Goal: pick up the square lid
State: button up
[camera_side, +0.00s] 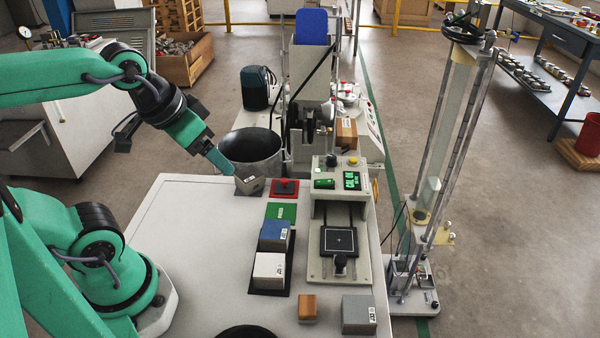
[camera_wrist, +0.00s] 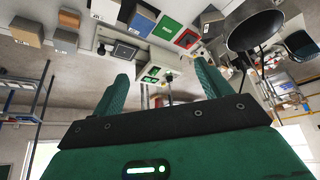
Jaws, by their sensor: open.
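A grey block (camera_side: 249,180) stands by the fingertips; touching or apart cannot be told.
A green square (camera_side: 280,213), a blue block (camera_side: 274,236) and a white block (camera_side: 269,270) line up in front of the lid. A testing device (camera_side: 326,270) stands at right. A metal bin (camera_side: 252,150) is behind. The table's left part is clear.

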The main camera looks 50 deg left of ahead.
jog(key=shift+w, duration=0.15)
jog(key=m+g, duration=0.5)
jog(key=m, duration=0.3)
send_over(278, 187)
notch_tip(278, 187, down, 16)
jog(key=shift+w+f+m+g, duration=0.1)
jog(key=shift+f+m+g, duration=0.1)
jog(key=shift+m+g, duration=0.1)
jog(key=shift+f, duration=0.1)
jog(key=shift+f, duration=1.25)
